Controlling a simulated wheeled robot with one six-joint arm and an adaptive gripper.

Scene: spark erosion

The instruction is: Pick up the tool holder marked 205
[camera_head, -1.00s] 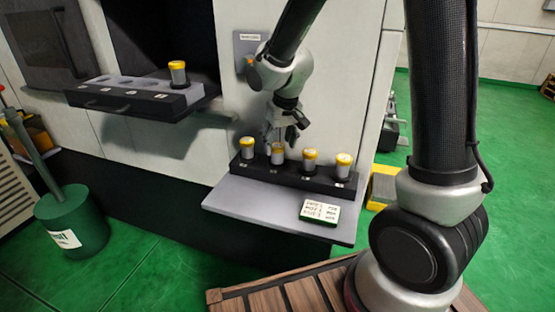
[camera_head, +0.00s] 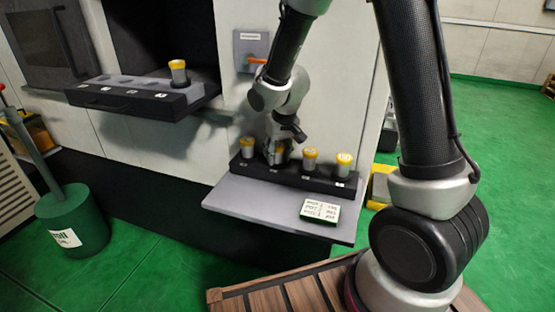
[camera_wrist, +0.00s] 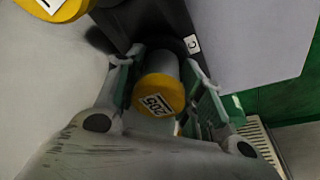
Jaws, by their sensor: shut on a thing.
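The tool holder marked 205 (camera_wrist: 158,97) has a yellow cap and a grey body, and its label is readable in the wrist view. My gripper (camera_wrist: 165,90) has its two fingers on either side of it and is shut on it. In the head view my gripper (camera_head: 278,150) is at the second place of the black rack (camera_head: 300,177), where it largely hides the holder. The holder appears to be still at the rack; I cannot tell whether it is lifted.
Other yellow-capped holders stand close by: one on the left (camera_head: 247,148) and two on the right (camera_head: 310,160), (camera_head: 343,164). Another holder (camera_head: 178,72) stands in the upper rack (camera_head: 120,97). A green bin (camera_head: 72,222) is at left.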

